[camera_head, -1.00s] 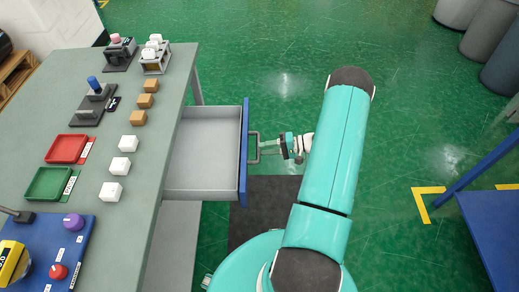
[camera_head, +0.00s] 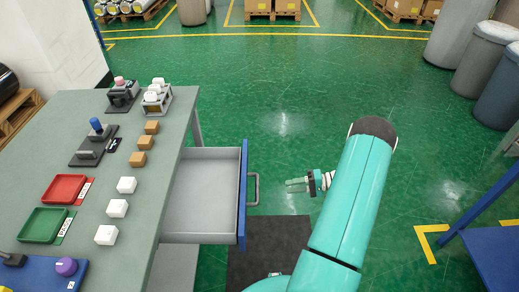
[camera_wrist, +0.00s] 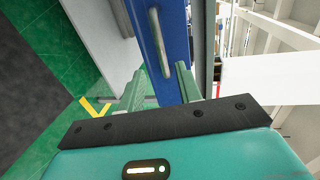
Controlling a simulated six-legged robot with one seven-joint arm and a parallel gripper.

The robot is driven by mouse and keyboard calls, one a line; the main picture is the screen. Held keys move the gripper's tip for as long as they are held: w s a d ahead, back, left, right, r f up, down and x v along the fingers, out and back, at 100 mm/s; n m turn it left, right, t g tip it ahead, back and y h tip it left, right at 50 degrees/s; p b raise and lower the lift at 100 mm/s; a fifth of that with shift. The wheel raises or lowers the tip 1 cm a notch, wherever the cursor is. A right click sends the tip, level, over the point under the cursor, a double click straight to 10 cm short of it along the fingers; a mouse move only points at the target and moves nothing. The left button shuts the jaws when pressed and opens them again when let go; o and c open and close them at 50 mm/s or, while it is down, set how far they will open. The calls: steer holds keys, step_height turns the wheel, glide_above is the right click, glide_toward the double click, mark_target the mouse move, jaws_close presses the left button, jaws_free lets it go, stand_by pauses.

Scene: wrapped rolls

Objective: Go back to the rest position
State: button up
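My gripper (camera_head: 296,184) hangs to the right of the open drawer (camera_head: 203,203), clear of its grey handle (camera_head: 254,189). In the wrist view my gripper (camera_wrist: 160,88) has its two fingers apart with nothing held between them. Beyond the fingertips, the handle (camera_wrist: 159,42) shows on the blue drawer front (camera_wrist: 176,22). The drawer is pulled out from the workbench (camera_head: 85,178) and looks empty. My teal arm reaches up on the right of the head view.
White cubes (camera_head: 117,208), brown cubes (camera_head: 138,159), a red tray (camera_head: 65,188) and a green tray (camera_head: 43,225) sit on the bench. A blue table (camera_head: 497,255) stands at right. Grey bins (camera_head: 482,60) stand at upper right.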

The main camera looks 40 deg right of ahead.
steer(key=w+a+r+n+g+h, duration=0.2)
steer(key=a+r+g, duration=0.2)
steer(key=a+r, duration=0.6)
steer(key=w+a+r+n+g+h, duration=0.2)
steer(key=a+r+g+h, duration=0.15)
steer(key=a+r, duration=0.65)
steer(key=s+a+r+n+t+h, duration=0.3)
steer(key=s+a+r+h, duration=0.4)
steer(key=s+a+r, duration=0.6)
step_height(320, 180, up, 4)
steer(key=shift+s+a+t, duration=0.15)
steer(key=shift+s+t, duration=0.3)
steer(key=shift+s, duration=0.15)
